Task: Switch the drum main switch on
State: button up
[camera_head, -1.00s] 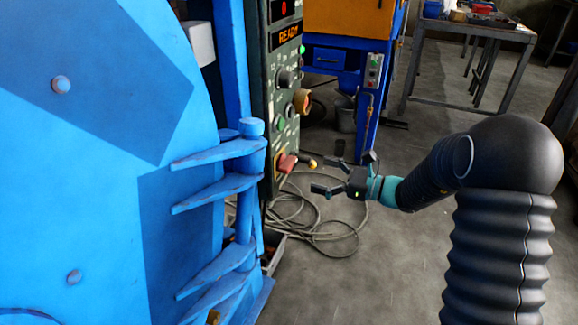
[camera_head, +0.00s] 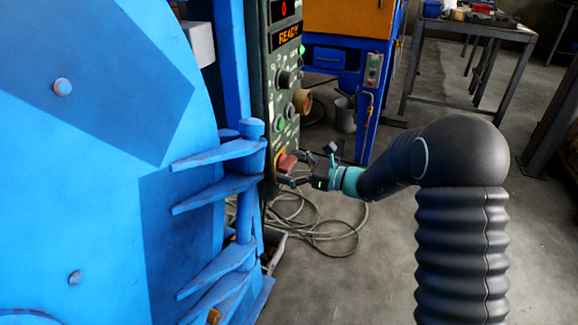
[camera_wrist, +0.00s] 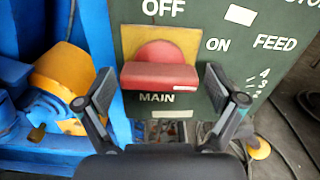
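The main switch is a red handle (camera_wrist: 160,76) on a yellow plate (camera_wrist: 130,40), with "MAIN" below it, "OFF" above and "ON" to the right. Its red bar lies level across the wrist view. I cannot tell from this which label it is set to. In the head view the red switch (camera_head: 287,162) sits low on the green control panel (camera_head: 262,80), partly behind my gripper. My gripper (camera_head: 306,164) is open in front of the panel, its fingers on either side of the red bar in the wrist view. Contact with the bar does not show.
A large blue drum machine (camera_head: 100,120) with hinge arms (camera_head: 218,150) stands at the left, close to the panel. The panel display (camera_head: 286,36) reads "READY". Cables (camera_head: 335,238) lie on the floor below. Open floor (camera_head: 375,270) shows to the right.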

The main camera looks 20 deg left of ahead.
jog(key=c, duration=0.9)
jog(key=shift+r+m+p, duration=0.15)
jog(key=shift+m+p, duration=0.45)
jog(key=shift+p, duration=0.1)
jog(key=o, duration=1.1)
jog(key=shift+o, duration=0.2)
jog(key=s+d, duration=0.1)
jog(key=d, duration=1.1)
